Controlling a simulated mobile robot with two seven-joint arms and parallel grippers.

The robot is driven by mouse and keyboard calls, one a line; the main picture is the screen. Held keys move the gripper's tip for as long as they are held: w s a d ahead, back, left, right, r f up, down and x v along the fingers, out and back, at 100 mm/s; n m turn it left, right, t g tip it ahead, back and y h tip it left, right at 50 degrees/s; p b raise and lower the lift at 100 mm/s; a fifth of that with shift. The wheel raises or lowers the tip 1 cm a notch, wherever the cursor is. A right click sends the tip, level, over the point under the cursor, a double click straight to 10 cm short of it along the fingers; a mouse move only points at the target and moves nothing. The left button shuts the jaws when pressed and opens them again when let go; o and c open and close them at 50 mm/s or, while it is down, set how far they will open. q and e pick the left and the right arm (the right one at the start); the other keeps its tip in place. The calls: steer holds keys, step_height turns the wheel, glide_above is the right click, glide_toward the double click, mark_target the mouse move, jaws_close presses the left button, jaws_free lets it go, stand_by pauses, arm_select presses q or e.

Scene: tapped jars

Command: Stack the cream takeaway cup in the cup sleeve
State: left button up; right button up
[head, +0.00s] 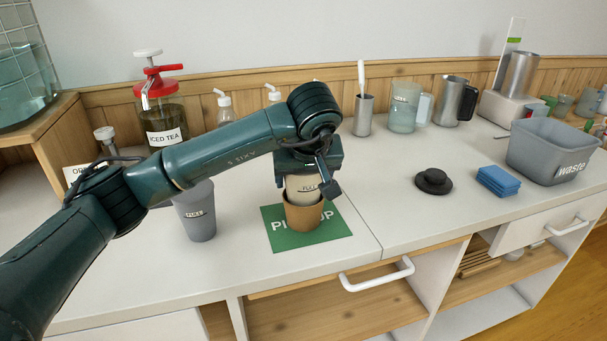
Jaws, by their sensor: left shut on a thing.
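The cream takeaway cup (301,186) is upright, with its lower part inside the brown cup sleeve (303,217). The sleeve stands on a green mat (341,233) with white lettering. My left gripper (311,178) is above the sleeve and shut on the cream cup near its rim. The gripper and wrist hide the cup's top. I cannot tell whether the cup is fully seated in the sleeve. My right gripper is not in view.
A grey cup (197,217) stands left of the mat. The iced tea jar (165,115) is behind my left arm. A black round lid (433,181), blue cloths (498,181) and a grey waste bin (552,153) are to the right. The counter between mat and lid is clear.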

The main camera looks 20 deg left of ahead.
arm_select(q)
steer(key=o, duration=1)
steer(key=shift+c, duration=0.2)
steer(key=p+v, duration=0.1)
steer(key=v, duration=1.2)
steer(key=shift+w+r+p, duration=0.15)
steer(key=shift+w+p, duration=0.1)
steer(key=shift+p, duration=0.15)
steer(key=shift+a, duration=0.1)
